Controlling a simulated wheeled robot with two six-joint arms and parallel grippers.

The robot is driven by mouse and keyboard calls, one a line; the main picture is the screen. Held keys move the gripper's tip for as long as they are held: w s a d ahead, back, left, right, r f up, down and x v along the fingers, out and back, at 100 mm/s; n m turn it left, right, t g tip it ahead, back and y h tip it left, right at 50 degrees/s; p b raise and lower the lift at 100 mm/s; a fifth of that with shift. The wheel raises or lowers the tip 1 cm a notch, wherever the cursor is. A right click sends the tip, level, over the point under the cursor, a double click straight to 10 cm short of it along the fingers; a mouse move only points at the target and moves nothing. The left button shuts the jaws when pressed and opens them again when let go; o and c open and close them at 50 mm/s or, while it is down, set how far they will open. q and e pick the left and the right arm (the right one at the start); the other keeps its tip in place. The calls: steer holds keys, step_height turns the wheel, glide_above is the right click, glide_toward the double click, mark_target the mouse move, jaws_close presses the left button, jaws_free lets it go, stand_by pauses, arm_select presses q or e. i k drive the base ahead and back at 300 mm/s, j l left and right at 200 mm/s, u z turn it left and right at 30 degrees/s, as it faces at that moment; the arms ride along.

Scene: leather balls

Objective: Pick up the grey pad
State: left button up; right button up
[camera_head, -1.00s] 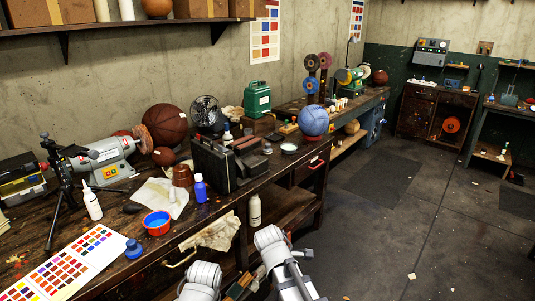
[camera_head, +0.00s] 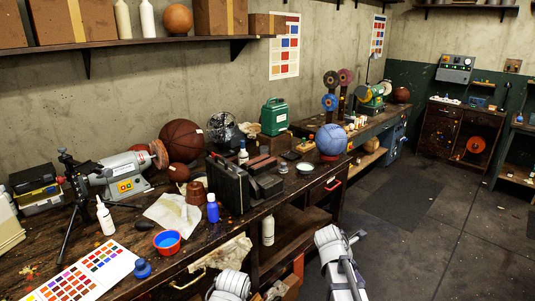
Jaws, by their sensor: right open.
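A small flat greyish piece (camera_head: 290,156) lies on the workbench behind the black tool case, beside reddish-brown blocks. It may be the grey pad, but it is too small to be sure. My right gripper (camera_head: 347,244) is low at the bottom of the head view, in front of the bench edge. It is open, holds nothing and is well apart from the greyish piece. A white part of my left arm (camera_head: 230,285) shows at the bottom edge; its gripper fingers are not seen.
The workbench (camera_head: 110,228) is crowded. A grinder (camera_head: 122,173) is at left. The floor (camera_head: 430,255) at right is open.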

mark_target(283, 169)
steer(key=i+l+z, duration=0.5)
steer(key=i+z, duration=0.2)
steer(key=i+l+z, duration=0.1)
steer(key=i+z, duration=0.2)
steer(key=i+l, duration=0.1)
steer(key=i, duration=0.75)
steer(key=i+u, duration=0.25)
steer(key=u, duration=0.15)
steer(key=i+l+u, duration=0.2)
steer(key=u, duration=0.15)
steer(key=i+l+u, duration=0.15)
steer(key=u, duration=0.3)
steer(key=i+l+u, duration=0.15)
steer(key=u, duration=0.35)
steer(key=i+l+u, duration=0.1)
steer(key=l+u, duration=0.35)
steer(key=i+l+u, duration=0.1)
steer(key=u, duration=0.4)
steer(key=l+u, duration=0.35)
steer(key=k+l+u, duration=0.1)
steer(key=l+u, duration=0.3)
steer(key=l, duration=0.15)
